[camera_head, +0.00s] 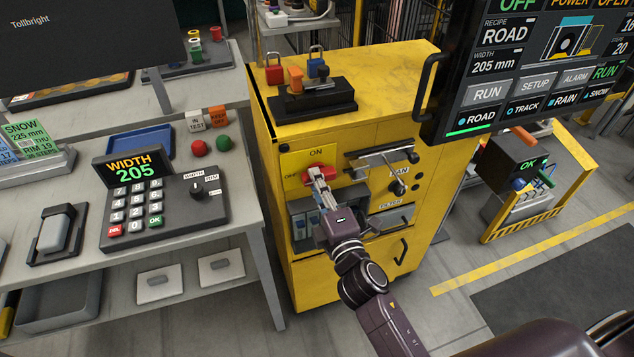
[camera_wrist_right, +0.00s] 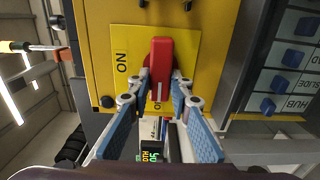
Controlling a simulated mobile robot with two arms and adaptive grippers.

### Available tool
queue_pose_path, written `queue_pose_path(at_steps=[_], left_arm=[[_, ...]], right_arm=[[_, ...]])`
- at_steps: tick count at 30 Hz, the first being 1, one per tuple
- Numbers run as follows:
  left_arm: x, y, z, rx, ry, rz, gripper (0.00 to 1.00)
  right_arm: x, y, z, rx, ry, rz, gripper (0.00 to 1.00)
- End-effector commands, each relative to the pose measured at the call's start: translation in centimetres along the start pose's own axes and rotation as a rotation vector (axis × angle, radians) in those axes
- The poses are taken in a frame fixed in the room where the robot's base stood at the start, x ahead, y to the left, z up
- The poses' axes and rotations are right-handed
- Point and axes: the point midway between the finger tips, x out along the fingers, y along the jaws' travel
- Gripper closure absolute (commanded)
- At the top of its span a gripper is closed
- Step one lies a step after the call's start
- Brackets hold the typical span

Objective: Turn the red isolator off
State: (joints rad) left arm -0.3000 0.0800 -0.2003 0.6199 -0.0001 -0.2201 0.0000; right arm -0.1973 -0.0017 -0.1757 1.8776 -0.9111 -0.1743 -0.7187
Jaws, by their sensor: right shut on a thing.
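The red isolator handle (camera_head: 319,174) is on a yellow plate (camera_head: 300,160) on the front of the yellow cabinet. ON is printed above it and OFF to its left. My right gripper (camera_head: 319,177) reaches up to it from below. The right wrist view, turned sideways, shows the red handle (camera_wrist_right: 161,62) between the two fingertips (camera_wrist_right: 160,88), which are shut on its near end. The handle lies level, across the ON direction. A white line on its end points to the OFF side. The OFF label is partly hidden by the fingers there. My left gripper is not in view.
A latch bar (camera_head: 385,155) and a black fan knob (camera_head: 397,187) are right of the isolator. Blue switches (camera_wrist_right: 281,84) are in a grey panel below it. Padlocks (camera_head: 317,62) stand on the cabinet top. A bench with a keypad (camera_head: 135,205) is at left.

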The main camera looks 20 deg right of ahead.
Motion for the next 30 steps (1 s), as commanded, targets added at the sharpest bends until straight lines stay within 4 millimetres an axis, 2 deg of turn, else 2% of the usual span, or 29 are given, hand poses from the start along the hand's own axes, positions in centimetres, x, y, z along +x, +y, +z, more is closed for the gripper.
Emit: queue_pose_path(at_steps=[1,2,6,15,19,23,30], left_arm=[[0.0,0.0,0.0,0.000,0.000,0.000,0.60],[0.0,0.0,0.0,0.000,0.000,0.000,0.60],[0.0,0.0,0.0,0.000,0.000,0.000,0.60],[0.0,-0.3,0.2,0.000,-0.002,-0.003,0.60],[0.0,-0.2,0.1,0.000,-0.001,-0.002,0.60],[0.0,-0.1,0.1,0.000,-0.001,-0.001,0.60],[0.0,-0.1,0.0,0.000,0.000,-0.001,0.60]], right_arm=[[0.0,0.0,0.0,-0.003,0.001,0.000,1.00],[0.0,0.0,0.0,-0.003,0.001,0.000,0.80],[0.0,0.0,0.0,-0.002,0.001,-0.001,0.65],[-0.1,0.0,0.0,0.000,0.000,-0.001,0.64],[-0.8,-0.1,0.0,0.001,-0.001,-0.002,0.64],[-2.6,-0.2,0.0,0.003,-0.001,-0.004,0.64],[-6.8,-0.2,0.0,0.002,-0.002,-0.004,0.64]])
